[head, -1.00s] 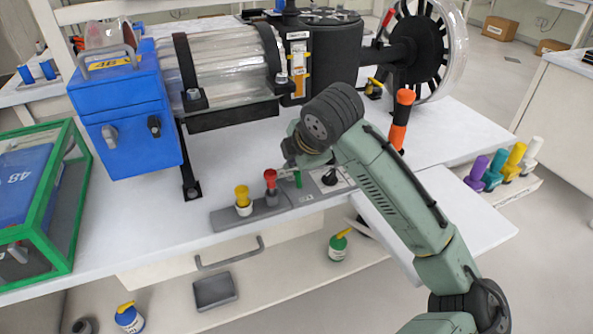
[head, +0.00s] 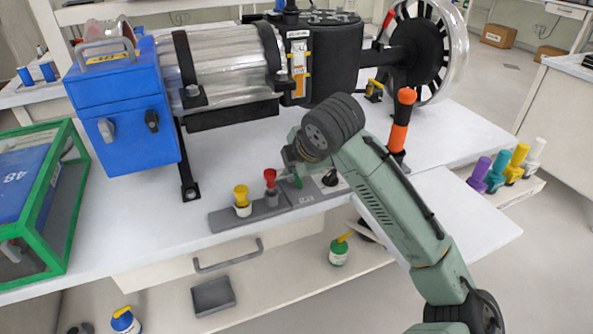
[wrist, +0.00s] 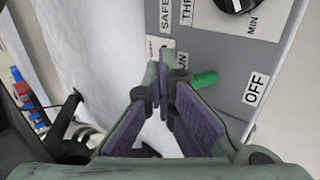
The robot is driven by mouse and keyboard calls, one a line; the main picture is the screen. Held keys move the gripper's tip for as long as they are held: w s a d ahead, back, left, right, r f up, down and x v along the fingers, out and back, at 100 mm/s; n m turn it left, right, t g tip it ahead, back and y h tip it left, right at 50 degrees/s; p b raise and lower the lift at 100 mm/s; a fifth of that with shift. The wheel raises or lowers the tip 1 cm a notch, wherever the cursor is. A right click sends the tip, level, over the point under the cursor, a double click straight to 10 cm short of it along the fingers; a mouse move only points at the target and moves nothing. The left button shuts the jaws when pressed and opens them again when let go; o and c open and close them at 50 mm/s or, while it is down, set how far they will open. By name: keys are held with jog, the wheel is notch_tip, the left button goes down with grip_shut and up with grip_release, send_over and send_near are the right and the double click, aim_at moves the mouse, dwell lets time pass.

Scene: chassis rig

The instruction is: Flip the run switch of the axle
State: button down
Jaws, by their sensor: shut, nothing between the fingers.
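The run switch has a green lever, seen in the wrist view (wrist: 205,79) on a grey panel (wrist: 215,50), between a partly hidden label ending in "UN" and an "OFF" label. The lever points towards the "OFF" side. In the head view, the green lever (head: 297,182) shows small below my wrist. My gripper (wrist: 164,95) has its purple-padded fingers together and empty, just left of the lever; I cannot tell whether they touch it. In the head view my gripper is mostly hidden by my wrist. The axle's wheel (head: 420,50) stands at the back right.
A black knob (wrist: 236,3) with a "MIN" label sits near the switch. Red (head: 270,176) and yellow (head: 241,194) capped parts stand left of it. An orange-black handle (head: 401,120) stands upright right of my wrist. A blue box (head: 125,115) is at the left.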

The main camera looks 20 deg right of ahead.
aim_at(298, 179)
jog(key=shift+s+a+f, duration=0.1)
jog(key=shift+s+f, duration=0.4)
jog(key=shift+f, duration=0.4)
jog(key=shift+s, duration=0.8)
jog(key=shift+w+d+r+p, duration=0.1)
jog(key=shift+w+r+p, duration=0.1)
jog(key=shift+r+p, duration=0.25)
jog(key=shift+w+d+r+p, duration=0.15)
jog(key=shift+r+p, duration=0.1)
jog(key=shift+r, duration=0.3)
jog(key=shift+w+a+r+p, duration=0.1)
jog(key=shift+r+p, duration=0.9)
jog(key=shift+r, duration=0.4)
jog(key=shift+w+r+p, duration=0.1)
jog(key=shift+r+p, duration=0.85)
jog(key=shift+r, duration=0.45)
jog(key=shift+f, duration=0.1)
